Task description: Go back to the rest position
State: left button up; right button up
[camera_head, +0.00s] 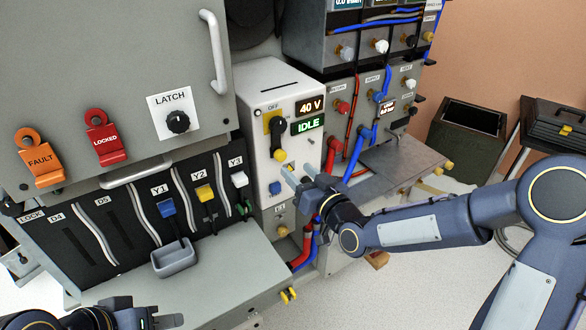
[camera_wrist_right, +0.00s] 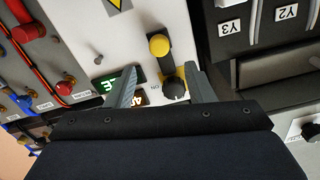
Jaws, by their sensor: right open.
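My right gripper (camera_head: 291,174) is in front of the white power panel (camera_head: 262,92), below its black rotary handle with yellow tip (camera_head: 278,140). In the right wrist view my right gripper (camera_wrist_right: 162,88) has its two fingers spread wide with nothing held. The handle's black hub and yellow end (camera_wrist_right: 159,45) show beyond the fingers, and I cannot tell whether they touch. The panel displays read 40 V and IDLE. My left gripper (camera_head: 155,318) is low at the bottom left edge, partly cut off, and its jaw gap is unclear.
A grey cabinet (camera_head: 70,90) with FAULT and LOCKED tags stands left, above slots Y1, Y2 and Y3. A small grey bin (camera_head: 174,258) sits below them. Red and blue hoses run right of the panel.

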jog(key=shift+s+d, duration=0.15)
dwell(0.3)
jog(key=s+d+r+m+g+h+p, duration=0.15)
jog(key=s+d+g+h, duration=0.45)
jog(key=s+d, duration=0.8)
jog(key=s+d+f+m+g, duration=0.1)
jog(key=s+m+g, duration=0.1)
jog(key=s, duration=0.6)
jog(key=s+d+f+m+g, duration=0.1)
jog(key=s+f+m+g, duration=0.1)
jog(key=s, duration=0.7)
jog(key=shift+s+d+y, duration=0.25)
jog(key=shift+y, duration=0.15)
